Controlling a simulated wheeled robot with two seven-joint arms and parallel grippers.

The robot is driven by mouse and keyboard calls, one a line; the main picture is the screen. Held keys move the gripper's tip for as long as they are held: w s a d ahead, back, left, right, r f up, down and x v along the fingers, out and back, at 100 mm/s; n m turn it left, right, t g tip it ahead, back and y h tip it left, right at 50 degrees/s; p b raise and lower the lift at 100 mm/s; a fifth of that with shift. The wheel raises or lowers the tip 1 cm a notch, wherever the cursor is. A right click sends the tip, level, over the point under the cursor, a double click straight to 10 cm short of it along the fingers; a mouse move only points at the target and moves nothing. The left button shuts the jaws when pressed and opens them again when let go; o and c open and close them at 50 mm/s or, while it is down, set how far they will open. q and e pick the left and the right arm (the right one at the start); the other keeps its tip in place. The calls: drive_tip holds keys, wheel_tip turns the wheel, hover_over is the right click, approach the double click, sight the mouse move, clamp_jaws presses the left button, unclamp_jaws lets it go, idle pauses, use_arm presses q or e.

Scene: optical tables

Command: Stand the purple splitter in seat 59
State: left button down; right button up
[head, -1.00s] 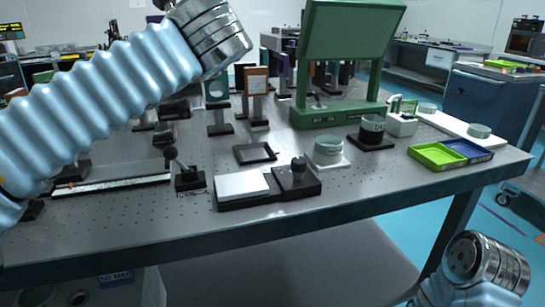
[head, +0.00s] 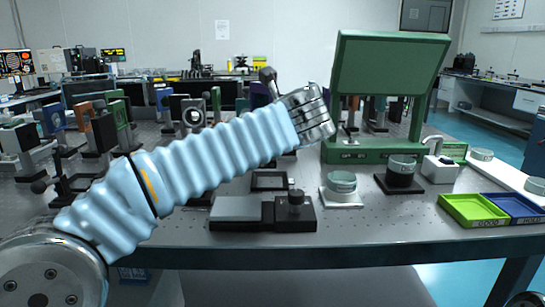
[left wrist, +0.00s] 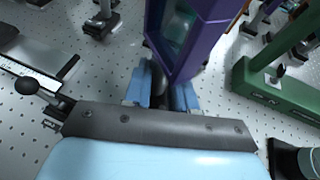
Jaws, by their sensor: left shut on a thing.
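The purple splitter (left wrist: 186,38) shows in the left wrist view as a purple frame around a greenish glass face, seen from close above. My left gripper (left wrist: 165,90) is shut on it low down, with a blue finger on each side, and holds it above the perforated table top. In the head view my left wrist hides the gripper and the splitter. My right gripper is not in view; only a bit of that arm shows at the bottom right corner. I cannot make out which place is seat 59.
A tall green frame (head: 388,62) stands right of my left wrist. In front are a black base with a grey plate (head: 237,208), round pieces on bases (head: 341,184), and green (head: 472,212) and blue trays (head: 515,207). Several posts with mounted optics (head: 193,113) stand behind my arm.

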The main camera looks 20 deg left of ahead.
use_arm(q)
drive_tip(key=shift+w+d+f, duration=0.2)
drive_tip(key=shift+w+f, duration=0.85)
drive_tip(key=shift+f, duration=0.15)
drive_tip(key=shift+w+d+f, duration=0.1)
drive_tip(key=shift+w+f, duration=0.05)
drive_tip(key=shift+f, duration=0.8)
drive_tip(key=shift+w+f, duration=0.1)
drive_tip(key=shift+f, duration=0.8)
drive_tip(key=shift+f+b, duration=0.2)
drive_tip(key=shift+b, duration=0.2)
drive_tip(key=c, duration=0.9)
unclamp_jaws()
drive_tip(key=shift+r, duration=0.1)
drive_tip(key=shift+s+d+r, duration=0.15)
drive_tip(key=v, duration=1.1)
drive_tip(key=shift+s+d+r, duration=0.1)
drive_tip(key=shift+s, duration=0.15)
